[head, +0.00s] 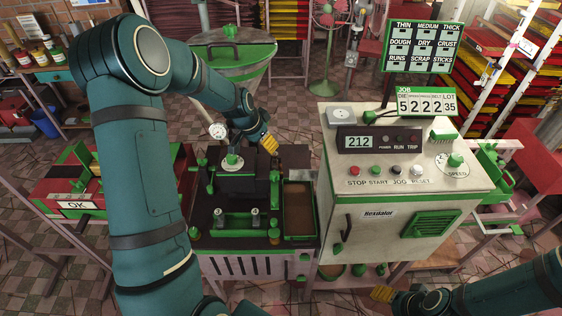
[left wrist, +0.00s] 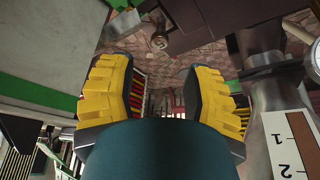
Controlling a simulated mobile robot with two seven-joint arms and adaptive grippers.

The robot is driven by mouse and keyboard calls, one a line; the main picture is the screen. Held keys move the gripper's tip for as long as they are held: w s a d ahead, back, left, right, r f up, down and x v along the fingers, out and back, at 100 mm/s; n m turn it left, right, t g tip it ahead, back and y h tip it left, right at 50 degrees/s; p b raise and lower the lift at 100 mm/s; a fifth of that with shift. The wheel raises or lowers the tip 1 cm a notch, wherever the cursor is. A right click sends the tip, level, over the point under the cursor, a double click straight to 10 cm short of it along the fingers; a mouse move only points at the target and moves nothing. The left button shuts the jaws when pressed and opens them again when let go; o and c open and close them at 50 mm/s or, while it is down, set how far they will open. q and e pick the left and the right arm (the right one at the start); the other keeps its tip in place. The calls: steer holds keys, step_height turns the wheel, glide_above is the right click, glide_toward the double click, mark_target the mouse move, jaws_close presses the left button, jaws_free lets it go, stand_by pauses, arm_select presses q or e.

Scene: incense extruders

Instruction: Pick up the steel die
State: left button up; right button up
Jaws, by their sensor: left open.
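My left gripper (head: 269,144) is above the back of the extruder machine, between its dark block and the control cabinet. In the left wrist view its yellow fingers (left wrist: 162,100) stand wide apart with nothing between them. A small round metal piece (left wrist: 158,42) shows beyond the fingers there; I cannot tell whether it is the steel die. In the head view two small steel pieces (head: 214,214) stand in the green holder on the machine's front; I cannot tell if either is the die. My right gripper (head: 382,293) is low at the right, by the cabinet's foot, its jaws unclear.
The control cabinet (head: 385,205) reading 212 stands right of the extruder. A brown tray (head: 298,208) lies between them. A dial gauge (head: 217,130) stands close to my left wrist. A green-rimmed bin (head: 235,52) is behind. A red bench (head: 75,190) is left.

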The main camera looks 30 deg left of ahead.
mark_target(276, 158)
arm_select(q)
steer(key=x, duration=1.2)
steer(key=shift+w+d+f, duration=0.1)
steer(key=shift+w+f, duration=0.15)
steer(key=shift+w, duration=0.05)
jaws_close()
